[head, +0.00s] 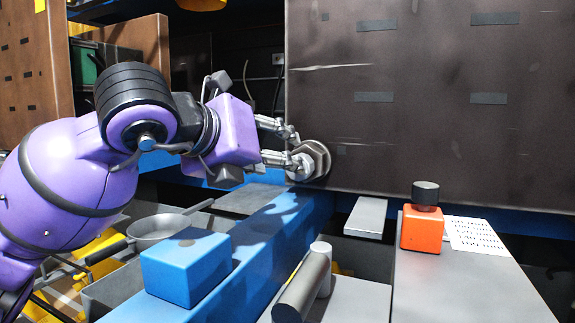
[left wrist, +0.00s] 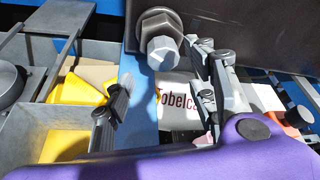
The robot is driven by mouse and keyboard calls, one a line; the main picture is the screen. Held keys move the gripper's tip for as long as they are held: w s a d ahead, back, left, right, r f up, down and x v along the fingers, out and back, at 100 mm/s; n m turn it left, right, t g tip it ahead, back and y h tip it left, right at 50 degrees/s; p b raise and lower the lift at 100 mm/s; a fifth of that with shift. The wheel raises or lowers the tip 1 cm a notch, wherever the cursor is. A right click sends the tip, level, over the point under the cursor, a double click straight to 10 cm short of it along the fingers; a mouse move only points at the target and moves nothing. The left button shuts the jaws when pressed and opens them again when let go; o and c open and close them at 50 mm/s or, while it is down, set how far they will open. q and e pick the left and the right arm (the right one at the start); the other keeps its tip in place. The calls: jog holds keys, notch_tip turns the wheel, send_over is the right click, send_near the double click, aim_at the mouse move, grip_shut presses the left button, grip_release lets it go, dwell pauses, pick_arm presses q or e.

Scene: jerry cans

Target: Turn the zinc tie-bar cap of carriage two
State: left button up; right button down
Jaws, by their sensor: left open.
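A grey metal hex cap (head: 316,160) with a wider hex collar sits at the lower left corner of a dark panel (head: 430,110) in the head view. I take it as the zinc tie-bar cap; no carriage number is readable. It also shows at the top of the left wrist view (left wrist: 162,50). My left gripper (head: 290,147) is open, reaching in from the left at the cap. In the left wrist view its fingers (left wrist: 158,76) are spread, with the cap beyond and between their tips. I cannot tell whether a finger touches it. My right gripper is not in view.
A blue beam (head: 265,225) runs below the cap, with a blue block (head: 186,267) on it. A dark grey cylinder (head: 303,285) lies in front. An orange can (head: 422,230) with a black lid stands on the grey bench (head: 455,285). A pan (head: 160,228) is at left.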

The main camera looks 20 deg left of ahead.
pick_arm(q)
jog(key=v, duration=0.5)
dwell(0.3)
